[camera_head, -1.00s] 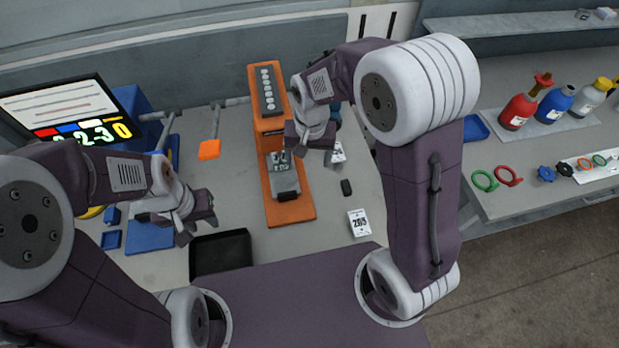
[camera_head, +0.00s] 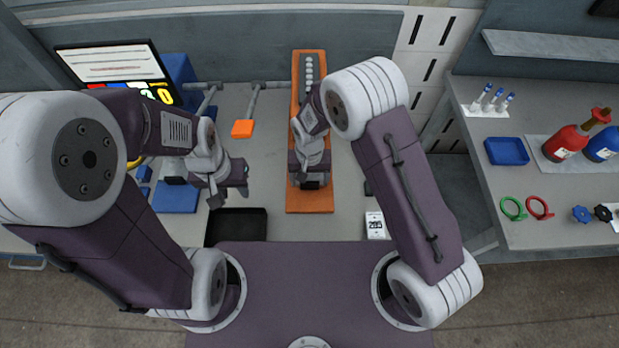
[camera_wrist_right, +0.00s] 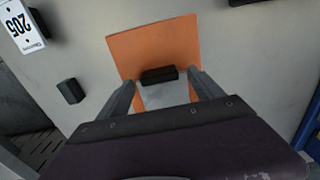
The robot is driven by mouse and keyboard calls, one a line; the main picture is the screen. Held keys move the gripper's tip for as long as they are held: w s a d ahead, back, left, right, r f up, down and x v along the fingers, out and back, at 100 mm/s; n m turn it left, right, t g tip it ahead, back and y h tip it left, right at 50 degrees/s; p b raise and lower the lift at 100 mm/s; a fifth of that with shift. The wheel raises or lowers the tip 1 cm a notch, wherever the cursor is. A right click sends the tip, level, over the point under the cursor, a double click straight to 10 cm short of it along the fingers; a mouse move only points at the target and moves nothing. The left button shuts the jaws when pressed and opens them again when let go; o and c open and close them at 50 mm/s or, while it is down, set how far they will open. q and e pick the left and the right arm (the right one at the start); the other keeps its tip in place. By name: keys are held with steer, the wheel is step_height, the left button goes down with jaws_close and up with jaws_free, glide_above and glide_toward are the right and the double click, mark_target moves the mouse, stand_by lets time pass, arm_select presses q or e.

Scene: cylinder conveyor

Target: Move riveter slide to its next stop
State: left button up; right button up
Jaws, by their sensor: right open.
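The riveter is an orange stand (camera_head: 310,206) with a tall column carrying a strip of grey dots, at the middle of the bench. In the right wrist view its orange base (camera_wrist_right: 152,45) carries a pale grey slide (camera_wrist_right: 165,96) with a black handle block (camera_wrist_right: 158,76). My right gripper (camera_head: 311,184) is over the base and hides most of the slide in the head view. In the right wrist view the right gripper (camera_wrist_right: 163,80) is open, with its fingers on either side of the handle and gaps visible. My left gripper (camera_head: 230,196) appears open and empty, left of the riveter.
A black tray (camera_head: 237,226) lies below my left gripper. A card marked 205 (camera_head: 376,226) and a small black block (camera_wrist_right: 70,91) lie right of the riveter in the head view. An orange-ended tool (camera_head: 243,128) lies left. A side bench (camera_head: 540,222) holds bottles and rings.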

steer(key=shift+f, duration=0.35)
arm_select(q)
steer(key=shift+d, duration=0.1)
arm_select(e)
steer(key=shift+d, duration=0.1)
steer(key=shift+c, duration=0.3)
jaws_close()
arm_select(q)
steer(key=shift+s, duration=0.1)
arm_select(e)
steer(key=shift+s, duration=0.1)
